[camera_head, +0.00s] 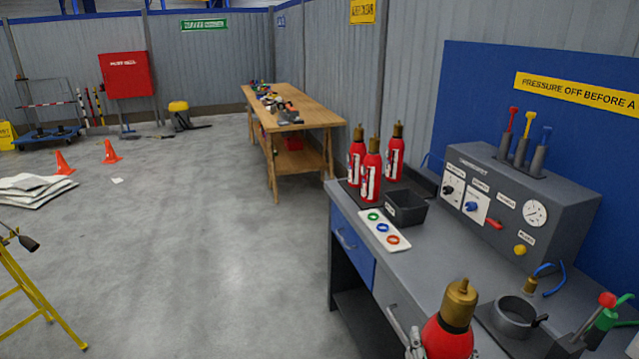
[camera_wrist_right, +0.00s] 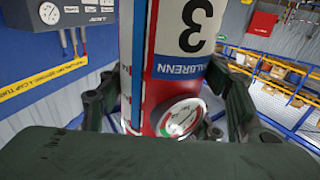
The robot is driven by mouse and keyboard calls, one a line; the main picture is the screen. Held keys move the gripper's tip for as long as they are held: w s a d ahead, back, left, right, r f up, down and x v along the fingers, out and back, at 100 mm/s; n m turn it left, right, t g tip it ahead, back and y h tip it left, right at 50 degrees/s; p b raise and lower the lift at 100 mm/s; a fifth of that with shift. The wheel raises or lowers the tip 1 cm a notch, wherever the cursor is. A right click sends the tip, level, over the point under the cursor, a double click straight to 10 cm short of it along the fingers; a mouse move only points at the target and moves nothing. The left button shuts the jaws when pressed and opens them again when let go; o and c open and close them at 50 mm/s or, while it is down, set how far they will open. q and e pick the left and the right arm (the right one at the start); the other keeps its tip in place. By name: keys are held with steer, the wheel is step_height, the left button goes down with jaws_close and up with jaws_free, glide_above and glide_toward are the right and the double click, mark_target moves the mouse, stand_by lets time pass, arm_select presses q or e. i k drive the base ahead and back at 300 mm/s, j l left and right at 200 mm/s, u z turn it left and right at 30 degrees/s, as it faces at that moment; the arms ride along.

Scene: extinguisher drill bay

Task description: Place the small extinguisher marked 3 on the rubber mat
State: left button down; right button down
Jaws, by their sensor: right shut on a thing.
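The small red extinguisher marked 3 (camera_wrist_right: 185,70) fills the middle of the right wrist view, with a round gauge low on its body. My right gripper (camera_wrist_right: 168,95) is shut on it, one finger on each side. In the head view the held extinguisher (camera_head: 449,335) shows at the bottom, brass top up, over or beside the bench's near edge; its base is out of frame. A gripper finger shows at its left. A dark mat (camera_head: 347,187) lies at the bench's far end, under three more red extinguishers (camera_head: 371,175). My left gripper is not in view.
On the grey bench (camera_head: 450,245) stand a black bin (camera_head: 405,208), a white card with coloured rings (camera_head: 384,231) and a grey test panel (camera_head: 525,200). A ring clamp (camera_head: 514,315) stands right of the held extinguisher. The bench's middle is clear.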

mark_target(386, 184)
steer(key=i+j+u, duration=0.15)
steer(key=i+u, duration=0.45)
steer(key=i+z, duration=0.4)
steer(key=i+j+z, duration=0.2)
steer(key=i+z, duration=0.15)
steer(key=i, duration=0.3)
steer(key=i+l+z, duration=0.2)
steer(key=z, duration=0.15)
steer(key=i+l+z, duration=0.1)
steer(key=i+z, duration=0.25)
steer(key=i, duration=0.1)
